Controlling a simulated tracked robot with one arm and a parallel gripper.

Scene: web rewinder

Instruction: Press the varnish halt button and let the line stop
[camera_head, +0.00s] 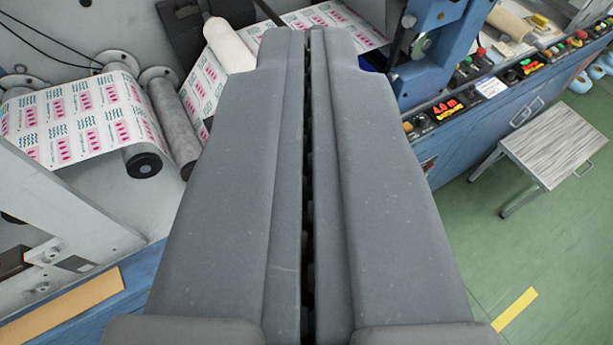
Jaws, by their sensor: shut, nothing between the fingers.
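My gripper (307,38) fills the middle of the view. Its two long grey fingers are shut, with only a thin dark gap between them and nothing held. I cannot tell which one is the varnish halt button; labels are too small to read. The printed web (85,118) runs over rollers at the left and passes behind my fingers.
A small stool (550,150) with a grey wood-grain top stands on the green floor (520,235) at the right. Rollers (175,125) and a grey machine frame (50,215) are close on the left. A blue upright (425,70) stands right of the fingertips. Floor at lower right is clear.

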